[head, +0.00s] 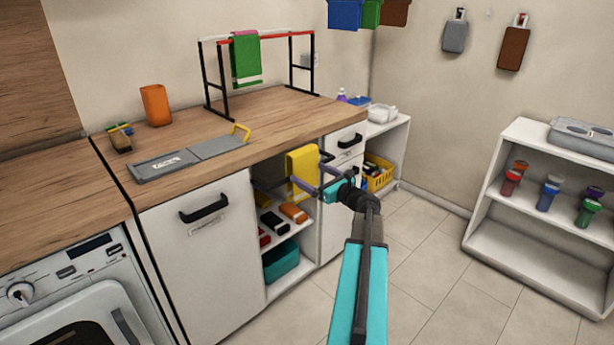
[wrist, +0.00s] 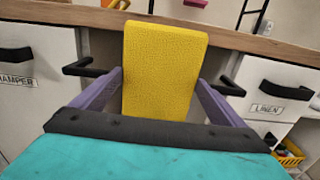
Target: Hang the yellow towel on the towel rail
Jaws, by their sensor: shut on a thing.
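The yellow towel (head: 301,172) is held upright by my gripper (head: 300,178), in front of the open shelf bay under the wooden counter. In the wrist view the towel (wrist: 162,70) stands between the two purple fingers of my gripper (wrist: 160,85), which is shut on it. Its lower end is hidden behind the dark palm. The towel rail (head: 275,36) is a red and white bar on a black frame on the counter, higher and further back. A green towel (head: 245,62) hangs over it, with pink at its top. The right part of the rail is bare.

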